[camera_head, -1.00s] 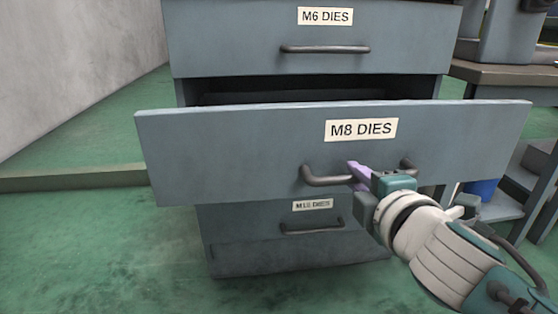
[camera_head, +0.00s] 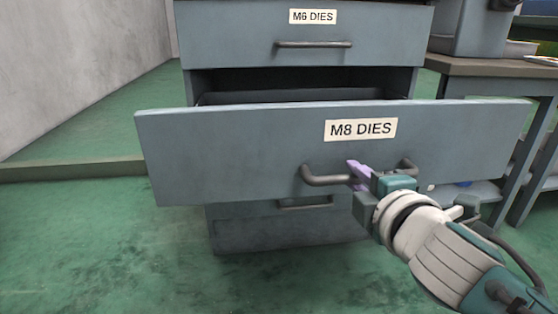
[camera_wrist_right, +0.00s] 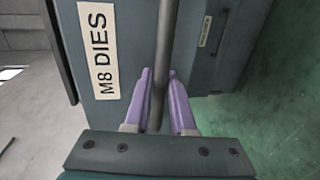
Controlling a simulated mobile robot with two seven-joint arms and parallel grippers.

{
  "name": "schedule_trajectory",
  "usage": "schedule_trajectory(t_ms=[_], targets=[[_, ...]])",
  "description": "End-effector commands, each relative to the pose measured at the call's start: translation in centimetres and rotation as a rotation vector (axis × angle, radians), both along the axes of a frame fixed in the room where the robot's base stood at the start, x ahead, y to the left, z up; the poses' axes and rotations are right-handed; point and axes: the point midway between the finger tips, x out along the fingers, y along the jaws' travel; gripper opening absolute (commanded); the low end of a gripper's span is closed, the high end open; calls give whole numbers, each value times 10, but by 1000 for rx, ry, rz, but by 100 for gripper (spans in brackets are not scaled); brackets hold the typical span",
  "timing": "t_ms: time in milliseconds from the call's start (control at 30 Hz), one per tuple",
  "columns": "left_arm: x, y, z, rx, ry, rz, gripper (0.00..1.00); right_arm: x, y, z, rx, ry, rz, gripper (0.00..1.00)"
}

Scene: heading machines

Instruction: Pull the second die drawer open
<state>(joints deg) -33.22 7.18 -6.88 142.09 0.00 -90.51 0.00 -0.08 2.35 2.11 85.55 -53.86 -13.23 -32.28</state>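The second die drawer (camera_head: 240,150), labelled M8 DIES, stands pulled out from the grey cabinet, with a dark gap above its front. Its bar handle (camera_head: 325,180) runs across the front below the label. My right gripper (camera_head: 357,174) is at the handle, its purple fingers around the bar. In the right wrist view the handle (camera_wrist_right: 163,60) passes between the two purple fingertips (camera_wrist_right: 160,85), which sit close on either side of it. The middle of the handle is hidden by the gripper in the head view. My left gripper is not in view.
The M6 DIES drawer (camera_head: 350,40) above is shut. A lower drawer (camera_head: 290,230) is mostly hidden behind the open one. A workbench (camera_head: 490,68) stands at the right. Green floor (camera_head: 90,245) is clear at the left and in front.

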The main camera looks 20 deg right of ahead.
Motion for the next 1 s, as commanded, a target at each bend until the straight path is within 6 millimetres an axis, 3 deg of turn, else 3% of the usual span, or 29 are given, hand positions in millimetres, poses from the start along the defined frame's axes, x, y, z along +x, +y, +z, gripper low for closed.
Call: schedule_trajectory(t_ms=[33, 200, 567, 1000], targets=[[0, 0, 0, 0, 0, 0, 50, 0, 0, 0, 0, 0, 0, 30], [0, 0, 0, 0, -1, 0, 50, 0, 0, 0, 0, 0, 0, 49], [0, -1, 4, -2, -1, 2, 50, -7, 2, 2, 0, 2, 0, 50], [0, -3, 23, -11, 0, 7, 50, -80, 19, 17, 1, 3, -2, 50]])
